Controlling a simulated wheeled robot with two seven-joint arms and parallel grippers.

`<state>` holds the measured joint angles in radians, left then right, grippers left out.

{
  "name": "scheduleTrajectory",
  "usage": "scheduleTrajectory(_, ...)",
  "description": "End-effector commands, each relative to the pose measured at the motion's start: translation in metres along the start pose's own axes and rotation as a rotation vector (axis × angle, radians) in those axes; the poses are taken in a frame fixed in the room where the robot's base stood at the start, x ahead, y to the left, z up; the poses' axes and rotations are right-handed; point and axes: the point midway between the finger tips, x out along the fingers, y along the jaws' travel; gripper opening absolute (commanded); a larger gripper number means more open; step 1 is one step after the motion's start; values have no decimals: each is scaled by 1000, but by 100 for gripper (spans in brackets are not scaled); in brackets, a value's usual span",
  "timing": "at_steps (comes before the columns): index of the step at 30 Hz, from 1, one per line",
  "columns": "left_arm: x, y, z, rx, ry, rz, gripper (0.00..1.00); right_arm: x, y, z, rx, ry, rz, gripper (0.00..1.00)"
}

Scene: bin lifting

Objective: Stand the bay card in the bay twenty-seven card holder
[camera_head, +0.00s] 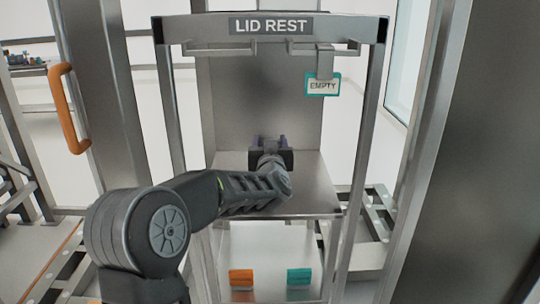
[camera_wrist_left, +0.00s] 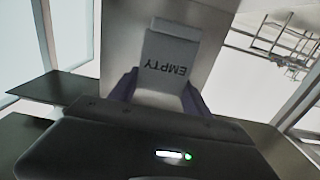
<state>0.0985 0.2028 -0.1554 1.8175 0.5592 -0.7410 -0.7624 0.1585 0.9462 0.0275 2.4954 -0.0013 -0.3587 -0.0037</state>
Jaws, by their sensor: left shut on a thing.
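My left gripper (camera_head: 270,142) reaches away from me over the shelf of the lid rest stand, its dark fingers pointing at the back panel. In the left wrist view my left gripper (camera_wrist_left: 160,82) is shut on a pale card (camera_wrist_left: 168,52) that reads EMPTY upside down; I take it for the bay card. The head view hides this card behind the gripper. An orange holder-like piece (camera_head: 241,278) and a teal one (camera_head: 299,277) stand low inside the stand. Their labels are too small to read, so I cannot tell which bay each belongs to. My right gripper is not in view.
The lid rest stand has a top frame (camera_head: 285,26) and a metal shelf (camera_head: 318,185). A teal-edged tag (camera_head: 322,86) reading EMPTY hangs from its right hook. An orange door handle (camera_head: 69,108) is at left. A wide grey panel (camera_head: 470,170) closes off the right.

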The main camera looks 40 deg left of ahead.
Motion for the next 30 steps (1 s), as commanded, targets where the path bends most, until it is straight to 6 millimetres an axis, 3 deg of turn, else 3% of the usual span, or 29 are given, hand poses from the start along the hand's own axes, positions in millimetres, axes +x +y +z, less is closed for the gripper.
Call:
scheduleTrajectory(1,0,0,-10,-1,2,1,0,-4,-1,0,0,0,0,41)
scheduleTrajectory(6,0,0,-18,0,0,1,0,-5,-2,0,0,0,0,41)
scheduleTrajectory(25,0,1,-17,1,-1,1,0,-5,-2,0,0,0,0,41)
scheduleTrajectory(30,-5,15,-7,4,-4,21,0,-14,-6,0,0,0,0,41)
